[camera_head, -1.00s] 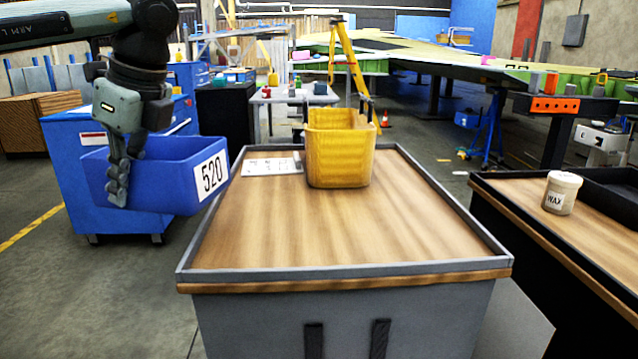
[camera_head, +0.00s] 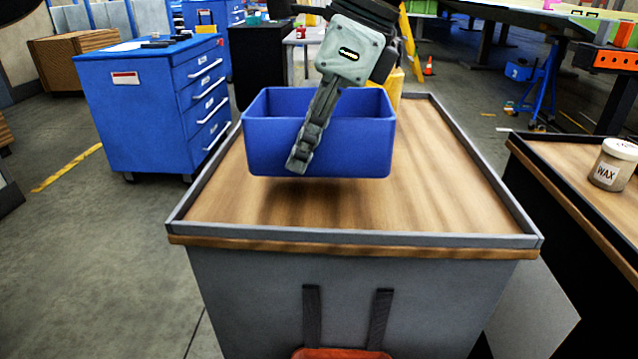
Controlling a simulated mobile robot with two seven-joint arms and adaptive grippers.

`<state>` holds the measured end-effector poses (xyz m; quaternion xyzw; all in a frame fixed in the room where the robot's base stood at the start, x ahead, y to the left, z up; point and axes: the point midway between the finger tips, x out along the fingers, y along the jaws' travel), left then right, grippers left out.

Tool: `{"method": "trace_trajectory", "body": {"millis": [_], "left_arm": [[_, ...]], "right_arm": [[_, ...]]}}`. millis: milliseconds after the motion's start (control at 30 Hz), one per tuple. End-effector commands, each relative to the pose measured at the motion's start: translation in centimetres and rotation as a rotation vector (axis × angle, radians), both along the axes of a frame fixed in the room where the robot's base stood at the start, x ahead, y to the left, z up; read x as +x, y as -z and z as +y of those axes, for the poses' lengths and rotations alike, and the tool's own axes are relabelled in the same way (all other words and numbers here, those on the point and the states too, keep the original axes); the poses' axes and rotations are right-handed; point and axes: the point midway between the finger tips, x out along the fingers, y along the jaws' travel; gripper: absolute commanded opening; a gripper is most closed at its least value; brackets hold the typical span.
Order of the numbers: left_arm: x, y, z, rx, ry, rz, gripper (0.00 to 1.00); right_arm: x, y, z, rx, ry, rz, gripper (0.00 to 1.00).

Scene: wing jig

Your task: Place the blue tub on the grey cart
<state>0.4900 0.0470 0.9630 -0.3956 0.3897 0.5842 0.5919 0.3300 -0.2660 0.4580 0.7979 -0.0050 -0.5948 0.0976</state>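The blue tub (camera_head: 350,150) hangs level just above the wooden top of the grey cart (camera_head: 290,240). A dark shadow lies on the wood under it, with a small gap. My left gripper (camera_head: 310,140) comes down from above and is shut on the tub's near wall, one finger showing on the outside. The inner finger is hidden. My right gripper is not in view.
The cart top has a raised grey rim and bare wood in front and to the right of the tub. A blue drawer cabinet (camera_head: 135,110) stands to the left. A wax jar (camera_head: 613,165) sits on another bench at right.

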Motion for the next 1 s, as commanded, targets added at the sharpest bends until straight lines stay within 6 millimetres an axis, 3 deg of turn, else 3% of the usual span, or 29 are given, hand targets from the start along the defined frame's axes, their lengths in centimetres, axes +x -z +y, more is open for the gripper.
{"method": "trace_trajectory", "body": {"millis": [200,533,733,900,1000], "left_arm": [[-1.1,1.2,-1.7,0.0,0.0,0.0,0.0],[-1.2,5.0,-1.7,0.0,-0.001,0.001,0.0],[-1.1,5.3,-1.7,-0.002,-0.002,-0.002,0.0],[-1.1,5.3,-1.7,-0.002,-0.002,0.0,0.23],[-1.1,5.3,-1.7,-0.001,-0.002,-0.001,0.26]], "right_arm": [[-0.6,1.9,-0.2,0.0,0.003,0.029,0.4],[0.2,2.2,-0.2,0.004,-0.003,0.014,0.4],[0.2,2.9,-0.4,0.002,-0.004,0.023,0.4],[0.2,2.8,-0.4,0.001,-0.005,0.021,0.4],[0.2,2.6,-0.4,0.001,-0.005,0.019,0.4]]}}
